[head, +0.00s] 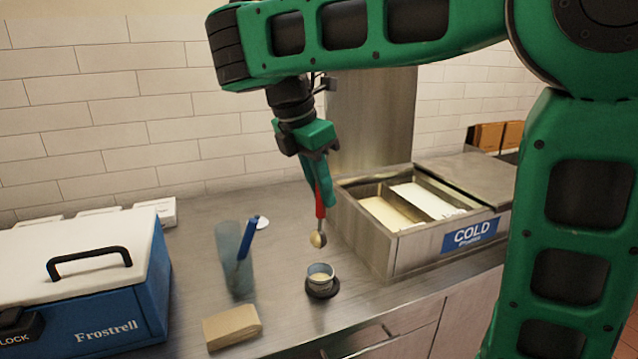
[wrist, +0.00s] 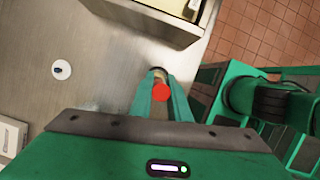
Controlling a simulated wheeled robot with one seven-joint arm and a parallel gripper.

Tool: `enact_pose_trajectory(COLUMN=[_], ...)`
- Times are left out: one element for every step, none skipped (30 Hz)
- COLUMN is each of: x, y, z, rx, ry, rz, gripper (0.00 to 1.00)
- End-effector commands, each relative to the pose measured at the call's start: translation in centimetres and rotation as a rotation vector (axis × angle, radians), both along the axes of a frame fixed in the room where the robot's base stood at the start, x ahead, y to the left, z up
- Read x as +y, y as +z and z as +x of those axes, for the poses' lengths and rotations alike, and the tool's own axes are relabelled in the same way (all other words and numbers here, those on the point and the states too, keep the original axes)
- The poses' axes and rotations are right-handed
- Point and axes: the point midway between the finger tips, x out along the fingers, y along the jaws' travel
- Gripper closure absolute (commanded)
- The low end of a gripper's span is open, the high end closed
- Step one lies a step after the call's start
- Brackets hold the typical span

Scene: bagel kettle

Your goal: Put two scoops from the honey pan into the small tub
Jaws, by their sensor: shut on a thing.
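My gripper (head: 321,185) is shut on the red handle of a scoop (head: 320,208). The scoop hangs upright, its brassy metal bowl at the bottom, above the counter and just above and behind the small tub. Its red handle end (wrist: 160,91) shows between my fingers in the wrist view. The small tub (head: 320,283) is a grey cup on a dark round base, with something pale inside. The cold unit (head: 408,252) at the right holds two pans, a cream-coloured one (head: 384,214) and a whiter one (head: 428,203). I cannot tell which is the honey pan.
A translucent blue-grey cup (head: 232,262) holds a blue-handled tool left of the tub. A tan block (head: 232,326) lies at the front. A blue cooler (head: 110,310) with a white lid fills the left.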

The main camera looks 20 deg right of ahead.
Motion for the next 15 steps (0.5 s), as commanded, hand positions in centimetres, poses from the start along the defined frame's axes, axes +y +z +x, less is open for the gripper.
enact_pose_trajectory(x=[-0.1, -0.1, -0.1, -0.1, -0.1, -0.1, -0.1, 0.0, 0.0, 0.0, 0.0, 0.0, 0.0, 0.0, 0.0], y=[-0.5, -0.7, -1.0, -1.3, -1.5, -1.9, -2.1, -2.4, -2.7, -3.0, -3.2, -3.6, -3.9, -4.1, -4.4], z=[-0.1, -0.1, 0.0, 0.0, 0.0, 0.0, 0.0, -0.1, -0.1, 0.0, 0.0, 0.0, 0.0, 0.0, -0.1], rx=[0.001, 0.001, 0.001, 0.000, 0.000, 0.000, 0.000, 0.000, 0.001, 0.001, 0.000, 0.000, 0.000, 0.000, 0.001], ry=[0.001, 0.000, 0.000, 0.001, 0.000, 0.001, 0.000, 0.000, 0.001, 0.000, 0.001, 0.001, 0.001, 0.001, 0.001], rz=[0.000, -0.001, -0.001, -0.001, -0.001, -0.001, 0.000, 0.000, 0.000, 0.000, 0.000, 0.000, 0.000, 0.000, 0.001], gripper=[1.00, 1.00, 1.00, 1.00, 1.00, 1.00, 1.00, 1.00, 1.00, 1.00, 1.00, 1.00, 1.00, 1.00, 1.00])
